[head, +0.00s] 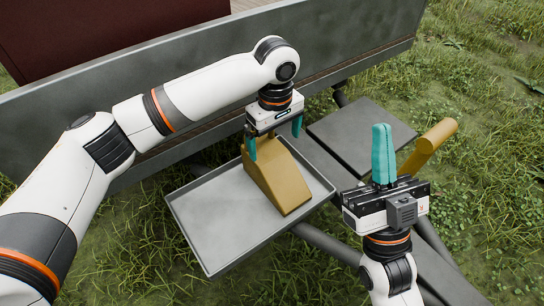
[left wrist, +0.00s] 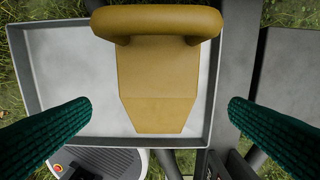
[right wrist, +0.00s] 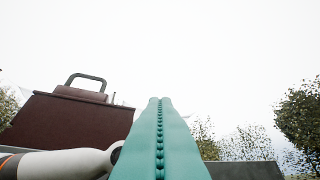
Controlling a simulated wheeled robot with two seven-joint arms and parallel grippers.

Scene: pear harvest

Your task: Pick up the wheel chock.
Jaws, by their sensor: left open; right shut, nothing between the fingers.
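The wheel chock (head: 273,178) is a mustard-yellow wedge lying in a shallow grey metal tray (head: 210,236). In the left wrist view the chock (left wrist: 158,85) shows a thick rounded handle (left wrist: 155,20) across its top end. My left gripper (head: 273,138) is open above the chock's high end. Its teal fingers stand to either side of the chock in the left wrist view, with gaps between. The handle is mostly hidden by the gripper in the head view. My right gripper (head: 381,128) is shut and empty, pointing up, right of the tray.
A grey trailer side (head: 170,75) runs behind the tray, with a dark red box (head: 90,30) above it. A flat grey plate (head: 362,130) and dark frame bars lie right of the tray. A yellow cylindrical part (head: 432,140) rises behind my right gripper. Grass surrounds everything.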

